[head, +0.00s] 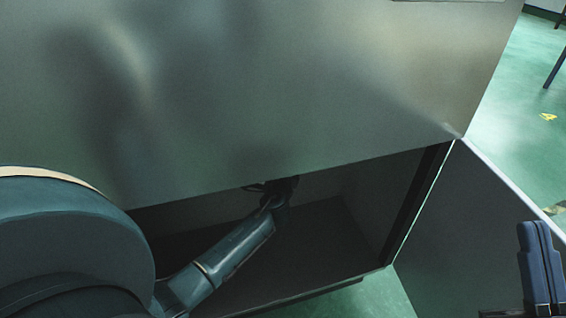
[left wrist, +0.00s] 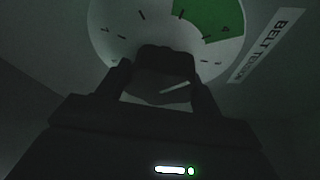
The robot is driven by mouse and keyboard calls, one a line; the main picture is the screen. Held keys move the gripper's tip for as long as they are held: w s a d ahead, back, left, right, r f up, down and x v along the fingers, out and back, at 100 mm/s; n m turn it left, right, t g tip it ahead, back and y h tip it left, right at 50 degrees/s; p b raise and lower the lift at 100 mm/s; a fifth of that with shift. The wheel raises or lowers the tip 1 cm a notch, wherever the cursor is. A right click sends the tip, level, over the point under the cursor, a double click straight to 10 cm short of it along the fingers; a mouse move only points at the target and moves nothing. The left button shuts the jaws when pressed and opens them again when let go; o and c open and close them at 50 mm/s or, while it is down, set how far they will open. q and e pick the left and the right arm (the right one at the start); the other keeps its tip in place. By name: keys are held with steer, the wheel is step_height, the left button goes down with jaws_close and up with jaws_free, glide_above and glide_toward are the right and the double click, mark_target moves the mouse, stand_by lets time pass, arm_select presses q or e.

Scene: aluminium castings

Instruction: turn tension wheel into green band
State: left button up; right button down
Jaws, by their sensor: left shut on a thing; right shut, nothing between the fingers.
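The tension wheel (left wrist: 166,62) is a dark knob in front of a pale round dial (left wrist: 108,42) in the left wrist view. The green band (left wrist: 215,18) is a sector at the dial's upper right. A short white mark (left wrist: 175,88) shows on the knob's lower right, outside the green band. My left gripper (left wrist: 161,86) is shut on the wheel, one finger on each side. In the head view my left gripper (head: 278,190) reaches into the dark cabinet opening, partly hidden by the upper edge. My right gripper (head: 540,262) is shut and empty at the lower right.
A large grey metal panel (head: 280,90) hangs over the cabinet opening (head: 325,230). An open door (head: 470,230) stands at the right, near my right gripper. Green floor (head: 515,100) shows beyond. A "BELT TENSION" label (left wrist: 266,45) is beside the dial.

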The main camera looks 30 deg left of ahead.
arm_select(q)
steer(key=shift+a, duration=0.1)
steer(key=o, duration=1)
